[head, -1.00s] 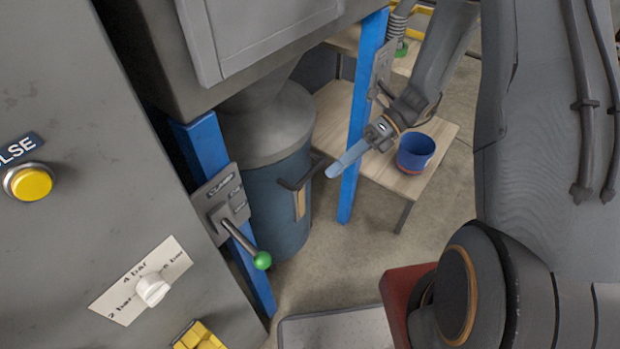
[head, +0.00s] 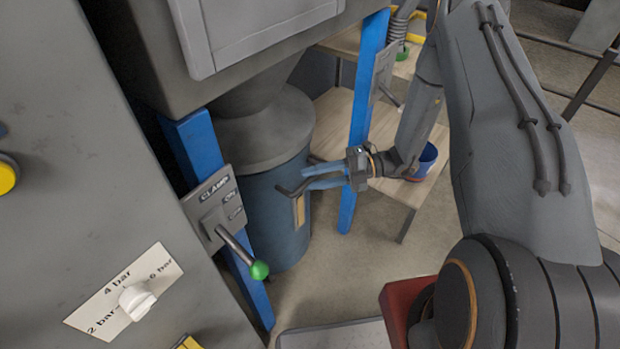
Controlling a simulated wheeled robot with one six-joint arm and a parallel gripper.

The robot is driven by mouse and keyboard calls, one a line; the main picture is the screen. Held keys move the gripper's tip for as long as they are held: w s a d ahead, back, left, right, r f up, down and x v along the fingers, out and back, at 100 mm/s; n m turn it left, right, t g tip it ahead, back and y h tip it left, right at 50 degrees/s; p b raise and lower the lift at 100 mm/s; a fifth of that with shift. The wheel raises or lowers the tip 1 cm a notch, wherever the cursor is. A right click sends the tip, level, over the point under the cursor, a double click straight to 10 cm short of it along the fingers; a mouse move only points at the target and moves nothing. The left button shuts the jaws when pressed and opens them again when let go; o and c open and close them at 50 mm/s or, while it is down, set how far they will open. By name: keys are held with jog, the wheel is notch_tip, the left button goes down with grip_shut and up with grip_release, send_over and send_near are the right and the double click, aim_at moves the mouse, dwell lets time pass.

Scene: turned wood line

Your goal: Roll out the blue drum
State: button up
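The blue drum (head: 274,222) stands upright on the floor under the grey hopper, between two blue posts. A dark handle (head: 287,191) sticks out from its side, above a tan label. My gripper (head: 308,176) is at this handle, pointing left, with its two blue fingers spread apart. The fingertips overlap the handle in the picture; I cannot tell whether they touch it. The drum's top is hidden by a grey conical cover (head: 262,130).
A lever with a green knob (head: 259,270) sticks out from a plate on the near post (head: 200,150). A wooden table (head: 398,194) with a blue tub (head: 427,160) stands behind my arm. Concrete floor is bare right of the drum.

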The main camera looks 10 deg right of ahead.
jog(key=shift+a+f, duration=0.1)
jog(key=shift+a, duration=0.6)
grip_shut()
